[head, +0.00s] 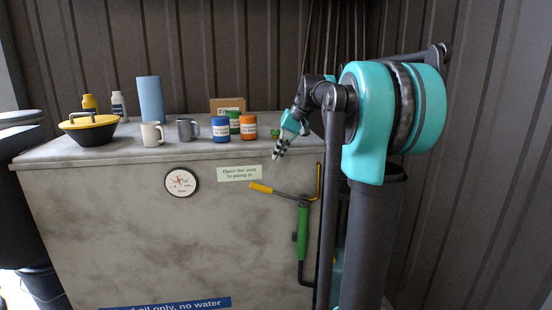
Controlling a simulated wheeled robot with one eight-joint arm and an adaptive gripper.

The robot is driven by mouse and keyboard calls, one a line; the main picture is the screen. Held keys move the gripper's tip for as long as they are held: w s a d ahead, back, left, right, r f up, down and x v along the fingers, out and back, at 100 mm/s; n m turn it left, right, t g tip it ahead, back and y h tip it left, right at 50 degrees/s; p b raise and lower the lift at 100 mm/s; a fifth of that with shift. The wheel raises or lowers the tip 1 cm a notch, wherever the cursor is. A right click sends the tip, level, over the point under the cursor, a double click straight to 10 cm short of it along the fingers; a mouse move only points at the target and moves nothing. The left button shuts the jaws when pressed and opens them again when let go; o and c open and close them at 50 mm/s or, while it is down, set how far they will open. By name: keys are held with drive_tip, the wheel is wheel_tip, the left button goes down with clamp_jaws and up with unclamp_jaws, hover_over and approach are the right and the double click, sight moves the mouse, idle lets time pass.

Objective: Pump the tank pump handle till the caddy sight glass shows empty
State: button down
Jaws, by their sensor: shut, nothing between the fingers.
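The tank (110,215) is a large grey, stained block with a flat top. A green pump (302,235) is fixed to its front at the right. The pump handle (261,188) has a yellow grip and a dark lever that slopes up to the left from the pump's top. My gripper (280,148) is shut and empty, pointing down near the tank's front top edge, above and apart from the handle. A small green part (275,133) shows just behind it on the top. I cannot make out a caddy or its sight glass.
A dial gauge (181,182) and a pale label (239,173) reading "Open the vent to pump in" are on the tank front. Mugs, cans (249,128), bottles, a blue roll (150,99) and a yellow-black bowl (89,126) stand on top. A yellow bent pipe (319,181) rises right of the pump.

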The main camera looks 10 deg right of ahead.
sight(262, 187)
drive_tip(key=x, duration=1.1)
drive_tip(key=shift+w+a+f, duration=0.15)
drive_tip(key=shift+f, duration=0.05)
drive_tip(key=shift+a+f+h, duration=0.3)
drive_tip(key=shift+a+f, duration=0.2)
drive_tip(key=shift+f, duration=0.1)
drive_tip(key=a+f+h, duration=0.1)
drive_tip(key=f, duration=0.2)
drive_tip(key=a+f+h, duration=0.1)
drive_tip(key=f+h, duration=0.1)
drive_tip(key=f, duration=0.1)
drive_tip(key=a+f+h, duration=0.1)
drive_tip(key=f, duration=0.2)
drive_tip(key=shift+f, duration=0.2)
drive_tip(key=shift+s+f, duration=0.1)
drive_tip(key=shift+s, duration=0.1)
